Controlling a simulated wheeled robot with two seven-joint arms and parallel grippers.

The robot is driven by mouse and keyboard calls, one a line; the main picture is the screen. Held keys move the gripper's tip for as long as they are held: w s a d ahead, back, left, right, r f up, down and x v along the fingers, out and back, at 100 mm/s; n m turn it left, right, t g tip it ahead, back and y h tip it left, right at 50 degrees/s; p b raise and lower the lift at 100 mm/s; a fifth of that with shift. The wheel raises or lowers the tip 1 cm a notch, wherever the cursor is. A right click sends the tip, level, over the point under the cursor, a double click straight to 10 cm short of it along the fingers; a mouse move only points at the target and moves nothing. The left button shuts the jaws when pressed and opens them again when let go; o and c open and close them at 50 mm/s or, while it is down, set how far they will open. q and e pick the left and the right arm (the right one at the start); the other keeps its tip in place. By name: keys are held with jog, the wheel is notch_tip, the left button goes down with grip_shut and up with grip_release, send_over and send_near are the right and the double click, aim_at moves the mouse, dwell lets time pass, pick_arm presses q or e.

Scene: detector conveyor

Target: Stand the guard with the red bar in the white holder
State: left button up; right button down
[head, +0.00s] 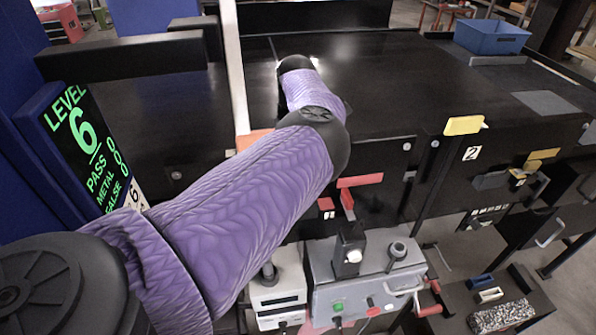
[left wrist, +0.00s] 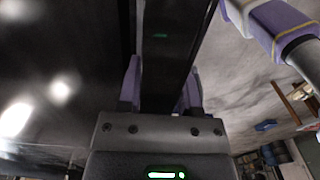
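A red bar (head: 360,181) shows at the front of the black conveyor, above the grey control box, with a red upright piece below it. I cannot tell its lower end. A small white holder (head: 489,295) sits on the low shelf at bottom right, beside a blue one. My left arm crosses the head view in a purple sleeve and reaches over the conveyor; its gripper is hidden there. My right gripper is not in view.
A grey control box (head: 368,285) with knobs stands at the bottom middle. A blue bin (head: 492,37) stands at the back right. A level display (head: 85,145) stands left. The conveyor top right of my arm is clear.

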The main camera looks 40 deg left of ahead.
pick_arm(q)
grip_shut()
dwell(1.0)
